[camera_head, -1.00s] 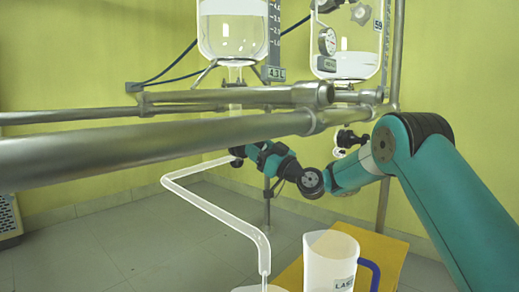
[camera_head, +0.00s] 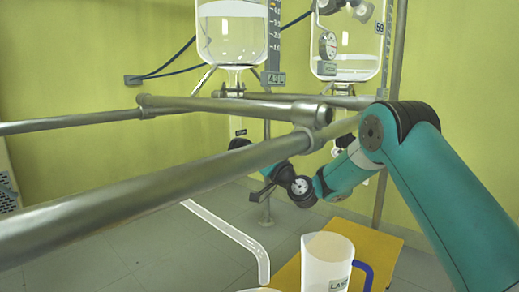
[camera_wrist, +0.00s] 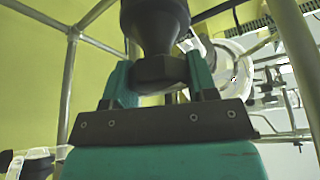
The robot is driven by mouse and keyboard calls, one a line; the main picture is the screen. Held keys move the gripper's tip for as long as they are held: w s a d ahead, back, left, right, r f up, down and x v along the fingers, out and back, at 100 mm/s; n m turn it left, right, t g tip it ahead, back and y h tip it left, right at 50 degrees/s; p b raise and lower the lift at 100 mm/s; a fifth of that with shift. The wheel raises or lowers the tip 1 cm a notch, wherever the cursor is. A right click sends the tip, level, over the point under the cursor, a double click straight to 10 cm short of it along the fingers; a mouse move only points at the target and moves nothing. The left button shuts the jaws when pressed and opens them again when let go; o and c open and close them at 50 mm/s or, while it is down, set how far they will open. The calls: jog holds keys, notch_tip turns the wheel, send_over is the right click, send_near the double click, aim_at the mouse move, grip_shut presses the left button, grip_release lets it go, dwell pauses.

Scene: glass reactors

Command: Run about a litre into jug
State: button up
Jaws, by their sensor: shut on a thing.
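A glass reactor (camera_head: 232,45) holding clear liquid hangs at the top centre, above a tag (camera_head: 274,78) that seems to read 4.1 L. A clear outlet tube (camera_head: 235,232) slopes down to the right and ends over a pale rim (camera_head: 258,290) at the bottom edge. A frosted jug (camera_head: 325,262) with a label and a blue handle stands right of the tube end. In the wrist view my gripper (camera_wrist: 158,82) is shut on a black knob (camera_wrist: 155,35). In the head view the rails partly hide my gripper and the knob.
A second reactor (camera_head: 345,45) with a gauge (camera_head: 328,45) hangs at the right. The jug stands on a yellow board (camera_head: 375,250). Grey floor (camera_head: 120,250) lies open at the left.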

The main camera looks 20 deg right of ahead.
dwell(0.4)
jog(key=o, duration=0.9)
